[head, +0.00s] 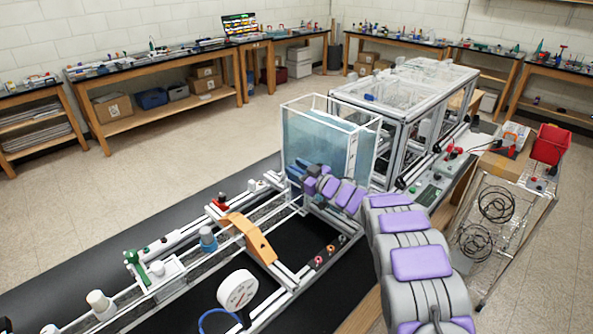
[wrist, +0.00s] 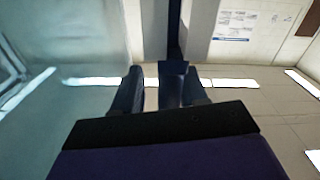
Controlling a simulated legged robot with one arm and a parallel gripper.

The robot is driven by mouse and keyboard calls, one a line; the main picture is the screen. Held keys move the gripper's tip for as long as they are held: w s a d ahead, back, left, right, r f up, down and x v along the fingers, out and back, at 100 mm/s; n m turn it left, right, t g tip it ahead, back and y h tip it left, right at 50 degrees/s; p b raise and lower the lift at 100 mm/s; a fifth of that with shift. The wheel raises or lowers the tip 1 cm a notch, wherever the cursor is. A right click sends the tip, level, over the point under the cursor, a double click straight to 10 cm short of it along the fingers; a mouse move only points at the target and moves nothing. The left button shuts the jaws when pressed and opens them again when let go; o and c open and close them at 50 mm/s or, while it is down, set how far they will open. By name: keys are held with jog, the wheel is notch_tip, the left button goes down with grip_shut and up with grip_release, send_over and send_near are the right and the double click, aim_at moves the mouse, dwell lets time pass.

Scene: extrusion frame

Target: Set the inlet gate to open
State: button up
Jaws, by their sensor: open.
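The clear tank (head: 322,132) of blue-tinted water stands at the near end of the frame line in the head view. My gripper (head: 299,172) is at the tank's lower front, by the start of the flume channel. In the wrist view, my gripper (wrist: 160,84) has its dark fingers apart. A dark upright strip (wrist: 174,28) lies just beyond the fingers; I cannot tell if it is the inlet gate or if it touches them. The gate and its setting cannot be made out in the head view, where my arm covers part of that area.
The flume rails (head: 180,245) run to the lower left, with an orange arch (head: 248,238), a green-handled valve (head: 137,268) and a white dial gauge (head: 238,290). More clear tanks on a frame (head: 405,95) stand behind.

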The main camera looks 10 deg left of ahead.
jog(key=shift+a, duration=0.45)
jog(key=shift+c, duration=0.5)
jog(key=shift+a+f, duration=0.1)
jog(key=shift+a, duration=0.2)
jog(key=c, duration=0.3)
jog(key=shift+d, duration=0.25)
grip_shut()
jog(key=shift+f, duration=0.1)
